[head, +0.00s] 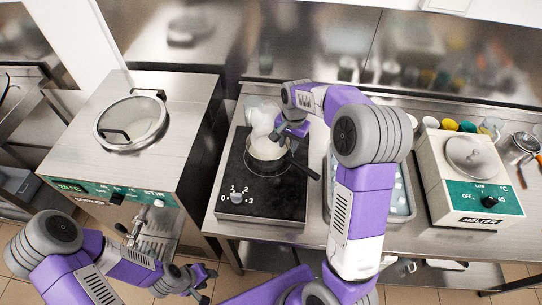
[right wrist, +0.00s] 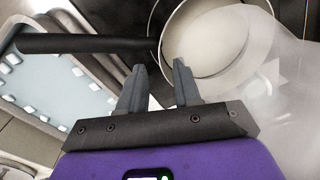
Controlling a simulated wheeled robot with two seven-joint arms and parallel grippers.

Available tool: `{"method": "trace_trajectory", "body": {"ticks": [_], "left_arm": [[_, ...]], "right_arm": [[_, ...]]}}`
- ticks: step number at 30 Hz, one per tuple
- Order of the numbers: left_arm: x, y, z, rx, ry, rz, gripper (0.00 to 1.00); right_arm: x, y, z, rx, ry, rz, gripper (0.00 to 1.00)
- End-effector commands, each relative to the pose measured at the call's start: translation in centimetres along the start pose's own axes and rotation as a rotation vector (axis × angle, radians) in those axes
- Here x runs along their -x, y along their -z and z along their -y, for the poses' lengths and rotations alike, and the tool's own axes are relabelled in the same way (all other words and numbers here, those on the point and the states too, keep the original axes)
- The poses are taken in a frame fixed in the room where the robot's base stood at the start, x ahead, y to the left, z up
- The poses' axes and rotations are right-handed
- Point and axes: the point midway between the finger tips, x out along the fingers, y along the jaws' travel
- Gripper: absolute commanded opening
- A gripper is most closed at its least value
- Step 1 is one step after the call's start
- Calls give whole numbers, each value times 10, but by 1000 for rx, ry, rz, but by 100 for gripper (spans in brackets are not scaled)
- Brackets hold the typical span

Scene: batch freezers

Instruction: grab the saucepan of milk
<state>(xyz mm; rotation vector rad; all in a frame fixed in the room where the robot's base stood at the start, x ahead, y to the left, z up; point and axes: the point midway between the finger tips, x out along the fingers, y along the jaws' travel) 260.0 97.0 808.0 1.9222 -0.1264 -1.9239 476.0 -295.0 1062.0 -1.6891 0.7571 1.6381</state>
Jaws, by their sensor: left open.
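The saucepan (head: 265,151) sits on the black hot plate (head: 285,200), pale inside, its dark handle (head: 304,169) pointing right and toward the front. My right gripper (head: 281,132) is above the pan's back right side. In the right wrist view the jaws (right wrist: 159,68) are apart and empty. There the saucepan (right wrist: 208,42) lies beyond the fingertips and its black handle (right wrist: 85,44) runs off to the left, not between the fingers. My left gripper (head: 206,283) is open and empty, low in front of the counter, far from the pan.
A whitish translucent object (head: 262,113) stands behind the pan; it also shows in the right wrist view (right wrist: 292,95). A batch freezer (head: 185,100) stands left. A tray (head: 400,213) and a melter (head: 475,190) are to the right.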

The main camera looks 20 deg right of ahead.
Motion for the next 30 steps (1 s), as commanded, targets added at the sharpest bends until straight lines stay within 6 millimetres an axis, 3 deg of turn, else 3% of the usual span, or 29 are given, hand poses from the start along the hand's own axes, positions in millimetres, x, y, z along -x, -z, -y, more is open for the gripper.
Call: {"method": "trace_trajectory", "body": {"ticks": [3,21,30], "left_arm": [[-10,1,4,0,0,-1,43],[-15,1,5,0,0,-1,43],[-15,1,5,0,0,-1,43]], "right_arm": [[-12,0,0,1,0,0,33],[-81,0,-1,1,-1,1,33],[-85,0,0,2,0,0,31]]}}
